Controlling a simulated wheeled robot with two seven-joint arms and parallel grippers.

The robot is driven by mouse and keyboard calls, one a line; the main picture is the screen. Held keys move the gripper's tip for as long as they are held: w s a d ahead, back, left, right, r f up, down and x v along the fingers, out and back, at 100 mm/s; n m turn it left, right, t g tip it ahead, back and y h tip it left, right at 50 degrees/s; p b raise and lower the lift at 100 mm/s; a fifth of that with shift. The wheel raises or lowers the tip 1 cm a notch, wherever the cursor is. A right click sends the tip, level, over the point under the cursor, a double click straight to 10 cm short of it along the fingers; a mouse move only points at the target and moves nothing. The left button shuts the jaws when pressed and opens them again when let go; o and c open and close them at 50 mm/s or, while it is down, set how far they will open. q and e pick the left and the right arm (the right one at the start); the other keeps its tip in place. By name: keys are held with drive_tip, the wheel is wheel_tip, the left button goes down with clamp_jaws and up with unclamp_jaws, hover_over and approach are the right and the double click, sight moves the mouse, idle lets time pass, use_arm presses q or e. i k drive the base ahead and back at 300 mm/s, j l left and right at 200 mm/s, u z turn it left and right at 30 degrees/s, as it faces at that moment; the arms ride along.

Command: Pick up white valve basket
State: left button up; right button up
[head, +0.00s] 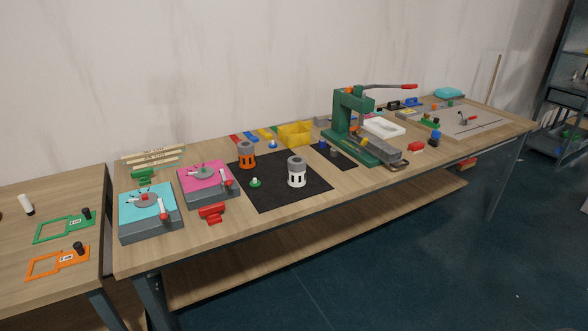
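A white, slotted, cage-like cylinder with a grey top, which looks like the white valve basket (297,179), stands upright on a black mat (275,195) on the long wooden table. A similar orange basket (247,161) with a grey top stands behind it to the left on the same mat. A small green part with a white tip (255,182) sits on the mat to the left of the white basket. Neither of my grippers shows in this view.
Pink (205,172) and cyan (147,199) fixtures stand left of the mat, with a red clamp-like part (212,213) nearby. A green lever press (354,122) stands to the right. A yellow bin (295,134) is behind.

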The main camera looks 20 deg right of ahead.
sight(297, 174)
drive_tip(key=z, duration=1.05)
